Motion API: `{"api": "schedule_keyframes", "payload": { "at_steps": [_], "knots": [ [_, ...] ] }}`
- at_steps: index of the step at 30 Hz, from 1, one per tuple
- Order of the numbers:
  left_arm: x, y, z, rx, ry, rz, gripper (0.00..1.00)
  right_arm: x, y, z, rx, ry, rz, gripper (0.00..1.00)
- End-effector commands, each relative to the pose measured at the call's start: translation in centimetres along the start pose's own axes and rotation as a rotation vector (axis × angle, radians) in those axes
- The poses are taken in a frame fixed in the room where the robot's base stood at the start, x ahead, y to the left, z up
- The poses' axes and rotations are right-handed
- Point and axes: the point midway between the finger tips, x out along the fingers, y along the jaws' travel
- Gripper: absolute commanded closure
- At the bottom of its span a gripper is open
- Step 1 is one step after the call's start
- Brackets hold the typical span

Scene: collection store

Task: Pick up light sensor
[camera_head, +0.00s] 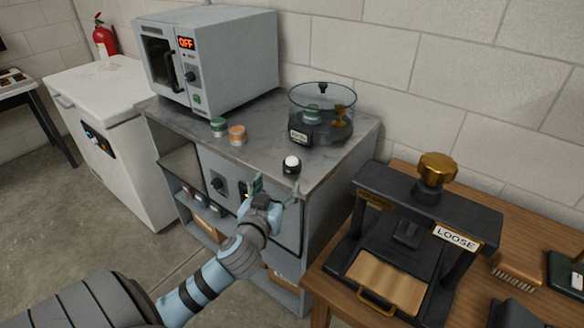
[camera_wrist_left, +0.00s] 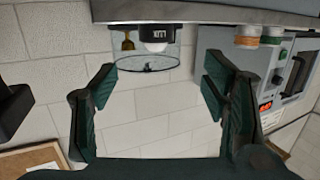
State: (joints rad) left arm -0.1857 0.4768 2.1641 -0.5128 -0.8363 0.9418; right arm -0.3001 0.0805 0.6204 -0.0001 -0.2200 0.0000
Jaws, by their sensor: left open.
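The light sensor (camera_head: 291,164), a small black base with a white dome, stands on the grey counter (camera_head: 262,150) near its front edge. In the left wrist view, which is upside down, the sensor (camera_wrist_left: 155,35) shows a "LUX" label. My left gripper (camera_head: 276,188) is open and empty, just in front of the counter edge and the sensor. In the left wrist view its two fingers (camera_wrist_left: 160,92) are spread wide, with the sensor beyond them and roughly between them. My right gripper is not in view.
A clear round chamber (camera_head: 322,108) stands behind the sensor. A green tin (camera_head: 218,127) and an orange tin (camera_head: 237,135) stand to its left, before an oven (camera_head: 207,60) reading OFF. A press (camera_head: 405,235) labelled LOOSE is at right.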

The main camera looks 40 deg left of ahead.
Motion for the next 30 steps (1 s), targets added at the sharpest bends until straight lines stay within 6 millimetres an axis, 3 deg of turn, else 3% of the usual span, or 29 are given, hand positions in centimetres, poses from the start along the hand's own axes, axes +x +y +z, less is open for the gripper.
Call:
{"api": "schedule_keyframes", "payload": {
  "at_steps": [4,11,17,25,30],
  "knots": [
    [4.1,-0.1,0.1,-0.001,0.000,-0.004,0.32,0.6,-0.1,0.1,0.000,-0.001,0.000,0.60],
    [6.9,0.1,0.1,0.000,-0.002,-0.001,0.32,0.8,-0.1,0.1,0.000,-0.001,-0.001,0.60],
    [10.6,0.7,-0.1,0.000,-0.003,-0.002,0.32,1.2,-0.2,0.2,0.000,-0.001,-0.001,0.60],
    [11.4,0.7,-0.1,0.002,-0.003,0.000,0.32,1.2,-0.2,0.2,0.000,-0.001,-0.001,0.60],
    [11.4,0.7,-0.1,0.002,-0.004,0.000,0.59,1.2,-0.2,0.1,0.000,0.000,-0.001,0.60]
  ]
}}
